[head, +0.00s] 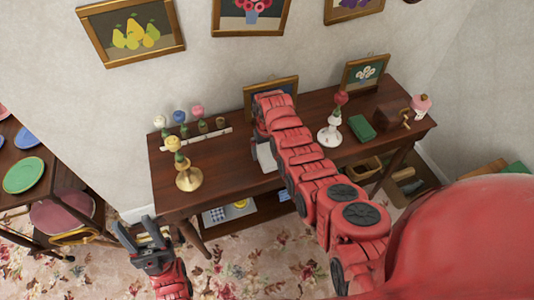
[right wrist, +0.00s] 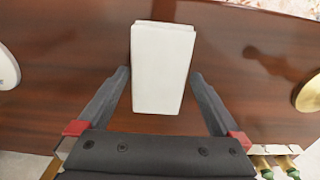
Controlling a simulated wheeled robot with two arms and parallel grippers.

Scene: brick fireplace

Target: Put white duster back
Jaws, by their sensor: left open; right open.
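A white block, which looks like the white duster (head: 266,157), lies on the dark wooden console table (head: 240,170), partly hidden by my right arm in the head view. In the right wrist view the duster (right wrist: 162,70) sits between the two fingertips of my right gripper (right wrist: 160,76), with a small gap visible on each side. My right gripper is open, low over the tabletop. My left gripper (head: 143,240) is open and empty, in front of the table's left end and above the rug.
A brass candlestick (head: 188,178), a white rack (head: 207,138) with small flowers, a white candlestick (head: 329,135), a green block (head: 362,127) and a brown box (head: 387,118) stand on the table. Framed pictures lean behind. A side table (head: 62,180) with plates is at left.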

